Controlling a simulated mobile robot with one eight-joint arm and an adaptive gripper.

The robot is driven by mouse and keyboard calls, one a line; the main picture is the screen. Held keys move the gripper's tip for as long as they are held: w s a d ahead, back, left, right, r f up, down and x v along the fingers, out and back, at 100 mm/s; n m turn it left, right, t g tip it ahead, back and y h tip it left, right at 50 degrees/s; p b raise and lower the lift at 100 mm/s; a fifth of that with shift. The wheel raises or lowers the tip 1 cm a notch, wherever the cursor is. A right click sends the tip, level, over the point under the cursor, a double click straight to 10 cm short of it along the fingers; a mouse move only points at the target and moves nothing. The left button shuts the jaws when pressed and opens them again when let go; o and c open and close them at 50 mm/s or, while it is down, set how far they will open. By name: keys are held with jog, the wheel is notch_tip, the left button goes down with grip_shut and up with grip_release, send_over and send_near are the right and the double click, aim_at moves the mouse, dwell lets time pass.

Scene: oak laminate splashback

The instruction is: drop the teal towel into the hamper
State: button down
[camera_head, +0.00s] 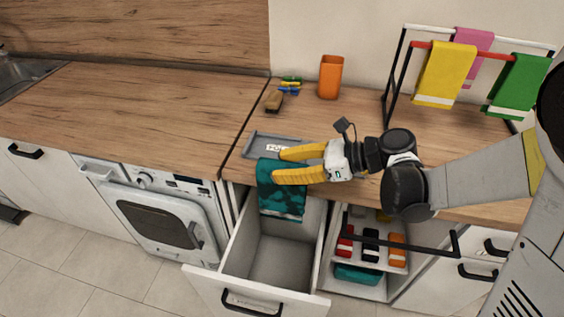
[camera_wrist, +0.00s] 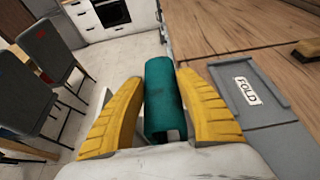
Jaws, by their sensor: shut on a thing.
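The teal towel (camera_head: 281,202), with darker patches, hangs folded from my gripper (camera_head: 279,166). Its lower end hangs over the back part of an open, deep pull-out drawer (camera_head: 252,290). My gripper's yellow fingers are shut on the towel near the counter's front edge. In the wrist view the towel (camera_wrist: 163,100) lies between the two fingers as a rolled fold. The drawer's grey inside looks empty where it shows; the towel hides part of its back. No thing is clearly marked as a hamper; this drawer may be it.
A grey tray marked FOLD (camera_head: 262,150) lies behind my gripper. An orange cup (camera_head: 331,77), a brush (camera_head: 273,101) and a rack of towels (camera_head: 443,75) stand on the counter. An open cabinet with shelves (camera_head: 363,262) is right of the drawer. Chairs (camera_wrist: 60,70) show in the wrist view.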

notch_tip(320, 180, down, 2)
jog(key=shift+f+b, duration=0.2)
jog(key=shift+b, duration=0.35)
jog(key=c, duration=0.8)
grip_release()
jog(key=shift+a, duration=0.1)
jog(key=v, duration=1.2)
